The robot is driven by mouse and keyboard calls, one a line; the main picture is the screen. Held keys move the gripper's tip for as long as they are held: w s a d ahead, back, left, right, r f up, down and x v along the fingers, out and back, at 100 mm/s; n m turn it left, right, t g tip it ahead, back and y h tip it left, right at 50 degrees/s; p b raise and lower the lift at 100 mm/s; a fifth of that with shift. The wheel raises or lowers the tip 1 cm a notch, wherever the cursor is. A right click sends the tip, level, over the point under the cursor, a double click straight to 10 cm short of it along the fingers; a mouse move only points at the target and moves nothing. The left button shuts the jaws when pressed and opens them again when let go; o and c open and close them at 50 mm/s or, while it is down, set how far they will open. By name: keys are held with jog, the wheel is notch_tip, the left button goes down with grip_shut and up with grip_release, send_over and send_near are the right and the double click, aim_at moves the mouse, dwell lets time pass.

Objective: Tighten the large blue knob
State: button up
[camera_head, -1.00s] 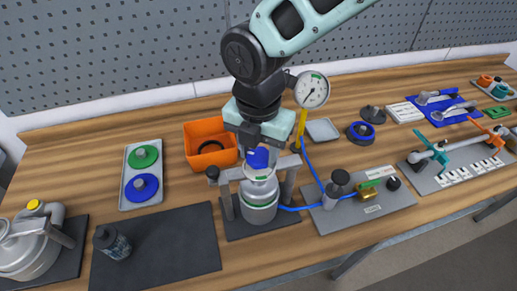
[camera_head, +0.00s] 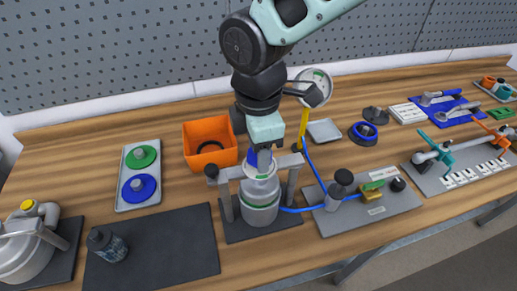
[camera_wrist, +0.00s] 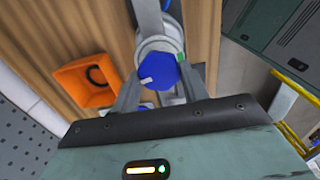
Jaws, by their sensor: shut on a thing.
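The large blue knob (camera_head: 251,159) sits on top of the metal vessel (camera_head: 260,196), held in a grey frame in the middle of the bench. In the head view my gripper (camera_head: 262,164) is above the vessel, pointing down, and one finger hides much of the knob. In the wrist view the blue knob (camera_wrist: 158,70) lies between the two fingers of my gripper (camera_wrist: 161,82), which is shut on its sides. A white mark shows on the knob's lower left, and a green mark (camera_wrist: 181,57) lies just outside its right edge.
An orange bin (camera_head: 210,144) stands left of the vessel, with a tray of green and blue discs (camera_head: 138,176) farther left. A pressure gauge (camera_head: 317,87) on a yellow post (camera_head: 304,125) stands close behind right. A blue hose runs to the grey valve plate (camera_head: 385,210).

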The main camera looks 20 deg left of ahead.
jog(key=m+b, duration=0.1)
jog(key=m, duration=0.2)
jog(key=shift+w+r+m, duration=0.1)
jog(key=shift+m, duration=0.3)
jog(key=m, duration=0.3)
jog(key=shift+m+b, duration=0.3)
jog(key=shift+b, duration=0.05)
jog(key=m+b, duration=0.1)
jog(key=m, duration=0.5)
jog(key=shift+w+r, duration=0.1)
jog(key=m, duration=0.5)
jog(key=shift+m+b, duration=0.35)
jog(key=shift+m, duration=2.25)
jog(key=o, duration=1)
jog(key=shift+d, duration=0.1)
